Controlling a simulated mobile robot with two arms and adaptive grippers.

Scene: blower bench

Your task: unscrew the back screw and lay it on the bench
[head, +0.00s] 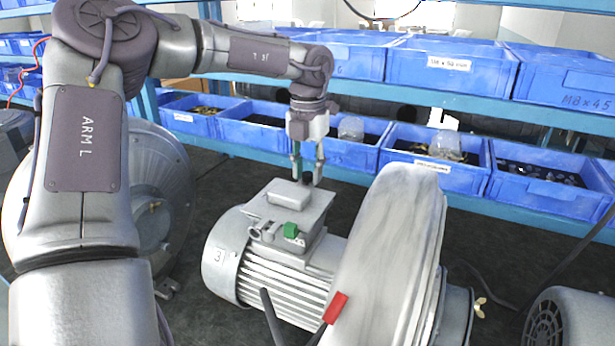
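A grey motor (285,268) lies on the dark bench with a terminal box (290,205) on top. My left gripper (308,178) points down at the back right edge of this box. Its two fingers stand apart, and a small dark piece shows between their tips. I cannot tell whether this is the back screw or whether the fingers touch it. No screw shows clearly elsewhere on the box. My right gripper is not in view.
A large pale blower housing (385,265) stands right of the motor, close to the gripper. A green part (291,230) sits on the box's front. Blue bins (435,177) on shelves line the back. Some dark bench (215,190) is clear behind the motor's left.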

